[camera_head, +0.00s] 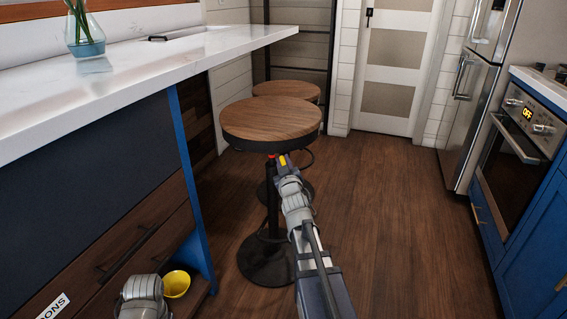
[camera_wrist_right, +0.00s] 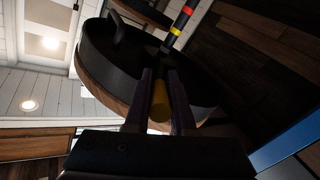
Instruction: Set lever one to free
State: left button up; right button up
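The near bar stool (camera_head: 272,119) has a round wooden seat with a dark rim on a black post. My right gripper (camera_head: 284,160) is just under the front edge of the seat. In the right wrist view the dark underside of the seat (camera_wrist_right: 95,55) fills the middle. A yellow lever end (camera_wrist_right: 158,102) lies between the fingers of my right gripper (camera_wrist_right: 159,95), which appear closed against both its sides. The rest of this lever is hidden, and no label shows. A rod with red and yellow bands (camera_wrist_right: 181,22) stands beyond. My left gripper is out of view.
A second stool (camera_head: 286,90) stands behind the near one. The white counter (camera_head: 150,65) with its blue support panel (camera_head: 190,170) is to the left. A yellow bowl (camera_head: 177,284) is at lower left. The oven (camera_head: 517,150) is to the right, with clear wooden floor (camera_head: 400,210) between.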

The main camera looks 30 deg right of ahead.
grip_shut()
dwell(0.8)
jog(key=shift+f, duration=0.15)
jog(key=f+t+b, duration=0.1)
jog(key=b, duration=0.3)
jog(key=w+f+t+h+b, duration=0.1)
jog(key=f+b, duration=0.1)
jog(key=b, duration=0.2)
jog(key=f+t+b, duration=0.1)
jog(key=t+b, duration=0.1)
jog(key=b, duration=0.2)
jog(key=shift+w+d+f+h+b, duration=0.15)
jog(key=shift+d+f+h+b, duration=0.1)
jog(key=shift+h+b, duration=0.1)
